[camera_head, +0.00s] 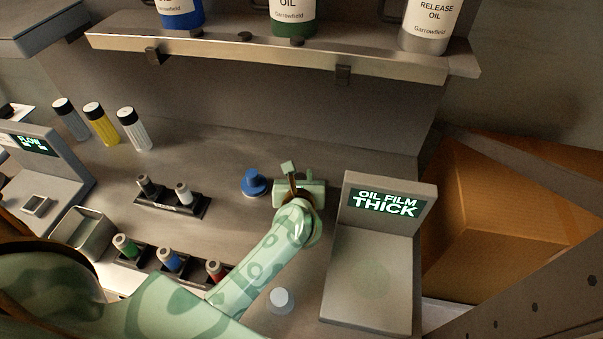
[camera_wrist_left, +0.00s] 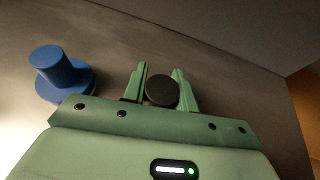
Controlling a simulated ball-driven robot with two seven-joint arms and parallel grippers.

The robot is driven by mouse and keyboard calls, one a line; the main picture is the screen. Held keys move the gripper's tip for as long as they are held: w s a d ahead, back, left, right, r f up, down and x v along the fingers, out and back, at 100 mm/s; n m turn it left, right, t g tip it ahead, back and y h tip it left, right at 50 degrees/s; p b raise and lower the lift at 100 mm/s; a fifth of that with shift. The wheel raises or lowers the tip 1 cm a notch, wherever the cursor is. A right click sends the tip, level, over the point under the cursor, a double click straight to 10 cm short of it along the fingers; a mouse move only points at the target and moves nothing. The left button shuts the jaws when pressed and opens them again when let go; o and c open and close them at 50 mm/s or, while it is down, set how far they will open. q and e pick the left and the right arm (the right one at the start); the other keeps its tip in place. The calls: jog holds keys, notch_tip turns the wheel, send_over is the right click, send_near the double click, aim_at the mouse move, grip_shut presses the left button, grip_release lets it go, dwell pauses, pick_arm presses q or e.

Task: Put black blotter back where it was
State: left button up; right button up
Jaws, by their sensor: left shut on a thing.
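My left gripper (camera_head: 299,177) is over the back part of the steel counter, just right of a blue blotter (camera_head: 254,182). In the left wrist view, my left gripper (camera_wrist_left: 160,84) is shut on the black blotter (camera_wrist_left: 161,92), whose round dark top shows between the two fingers. In the head view the black blotter is mostly hidden by the gripper. The blue blotter (camera_wrist_left: 62,75) stands upright to the left in the wrist view, apart from the fingers. I cannot tell whether the black blotter touches the counter. My right gripper is not in view.
The oil film gauge (camera_head: 378,250), reading THICK, stands right of my arm. A white round piece (camera_head: 282,300) is at the front. A rack with two bottles (camera_head: 171,205) and small capped bottles (camera_head: 168,262) are left. A shelf (camera_head: 270,48) overhangs the back.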

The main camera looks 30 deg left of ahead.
pick_arm(q)
jog(key=shift+f+b, duration=0.5)
jog(key=shift+f, duration=0.3)
jog(key=o, duration=1.1)
jog(key=shift+o, duration=0.2)
jog(key=shift+r, duration=0.15)
